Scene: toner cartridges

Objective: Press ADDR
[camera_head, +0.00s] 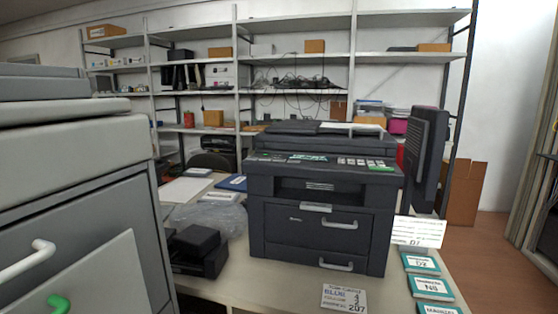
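A dark multifunction printer (320,225) stands on the table in the middle of the head view. Its control panel (325,160) runs along the top front edge. The panel has a small greenish display (308,157), a group of light keys (357,162) and a green-marked key area (382,168) at its right end. The lettering on the keys is too small to read, so I cannot tell which one is ADDR. Neither of my grippers is in view.
A large grey machine (70,200) with a white handle and a green handle fills the left side. A small black device (197,250) sits left of the printer. Labelled boxes (431,287) and a card (344,299) lie in front and right. A dark monitor (428,160) stands behind right.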

